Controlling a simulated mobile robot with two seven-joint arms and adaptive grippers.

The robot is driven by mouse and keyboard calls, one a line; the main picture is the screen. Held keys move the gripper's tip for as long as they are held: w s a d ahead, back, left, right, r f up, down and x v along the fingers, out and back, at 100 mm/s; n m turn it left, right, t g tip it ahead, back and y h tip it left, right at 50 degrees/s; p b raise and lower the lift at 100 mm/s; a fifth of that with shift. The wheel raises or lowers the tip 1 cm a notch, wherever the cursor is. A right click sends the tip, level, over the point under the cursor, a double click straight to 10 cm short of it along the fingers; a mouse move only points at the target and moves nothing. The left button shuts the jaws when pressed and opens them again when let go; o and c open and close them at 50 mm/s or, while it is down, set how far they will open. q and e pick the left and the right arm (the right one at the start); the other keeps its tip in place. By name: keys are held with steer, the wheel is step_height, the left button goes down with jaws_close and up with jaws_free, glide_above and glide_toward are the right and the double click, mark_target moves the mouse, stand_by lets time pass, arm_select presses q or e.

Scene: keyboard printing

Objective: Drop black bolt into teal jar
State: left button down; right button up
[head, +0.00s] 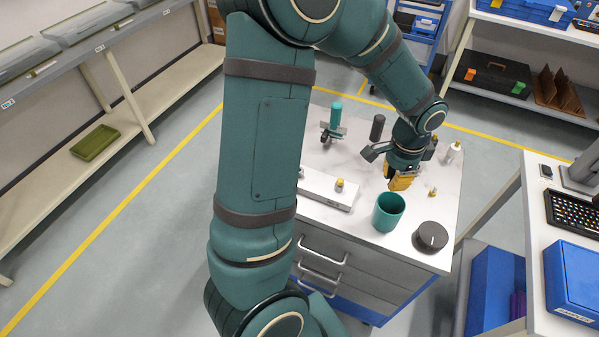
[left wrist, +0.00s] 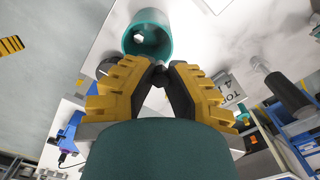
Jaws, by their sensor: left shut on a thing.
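The teal jar (head: 388,212) stands open and upright near the front of the white-topped cabinet. In the left wrist view the jar (left wrist: 165,42) lies just beyond my fingertips, with a small pale piece (left wrist: 138,37) inside. My left gripper (head: 400,184), with yellow fingers, is above the cabinet top, just behind and right of the jar. In the left wrist view its dark fingertips (left wrist: 160,77) are closed together on a small black bolt (left wrist: 160,74), mostly hidden between them. My right gripper is not in view.
A round black lid (head: 430,237) lies right of the jar. A white block (head: 325,189) with a yellow-topped piece is to its left. A small yellow piece (head: 433,191), a white bottle (head: 452,153), a black cylinder (head: 377,127) and a teal-handled tool (head: 335,117) stand farther back.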

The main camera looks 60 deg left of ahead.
arm_select(q)
steer(key=shift+f, duration=0.5)
steer(key=c, duration=1)
jaws_free()
steer(key=shift+r, duration=0.1)
step_height(320, 180, up, 12)
